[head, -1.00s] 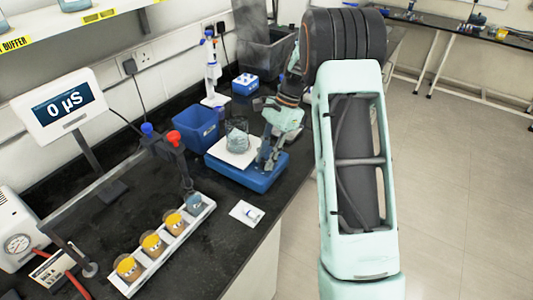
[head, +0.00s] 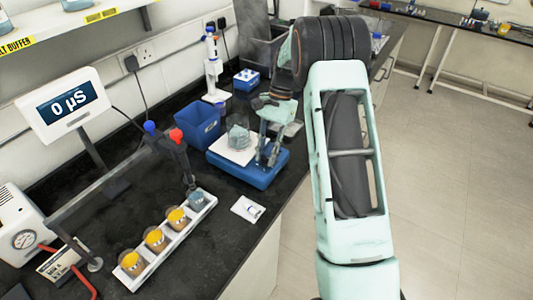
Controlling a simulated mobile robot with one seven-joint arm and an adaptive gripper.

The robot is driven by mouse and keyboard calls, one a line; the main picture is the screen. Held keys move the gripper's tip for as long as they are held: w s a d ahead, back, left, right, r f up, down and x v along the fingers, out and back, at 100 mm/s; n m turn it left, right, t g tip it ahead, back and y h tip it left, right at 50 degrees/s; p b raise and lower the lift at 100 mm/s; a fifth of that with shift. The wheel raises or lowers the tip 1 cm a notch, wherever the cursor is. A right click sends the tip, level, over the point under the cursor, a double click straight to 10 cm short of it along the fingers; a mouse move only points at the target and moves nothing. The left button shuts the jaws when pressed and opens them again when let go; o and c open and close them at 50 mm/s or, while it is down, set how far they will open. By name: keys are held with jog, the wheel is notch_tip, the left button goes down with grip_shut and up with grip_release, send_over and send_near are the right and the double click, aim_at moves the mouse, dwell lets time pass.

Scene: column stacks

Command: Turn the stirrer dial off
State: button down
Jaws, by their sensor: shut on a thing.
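The stirrer (head: 243,176) is a blue box with a white top plate (head: 229,150), on the black bench in the middle of the head view. A glass beaker (head: 238,134) with grey-blue contents stands on the plate. My gripper (head: 267,161) points down at the right part of the stirrer, beside the beaker and apart from it. Its fingers are shut on what seems to be the stirrer dial. The dial itself is hidden behind the fingers, so I cannot see how it is turned.
A blue bin (head: 197,127) stands left of the stirrer. A white rack (head: 172,236) of several jars lies in front, below a clamp with red and blue knobs. A small white card (head: 247,208) lies near the bench edge. A pipette stand (head: 213,70) is behind.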

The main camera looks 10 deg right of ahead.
jog(key=c, duration=1.7)
grip_release()
jog(key=shift+v, duration=4.05)
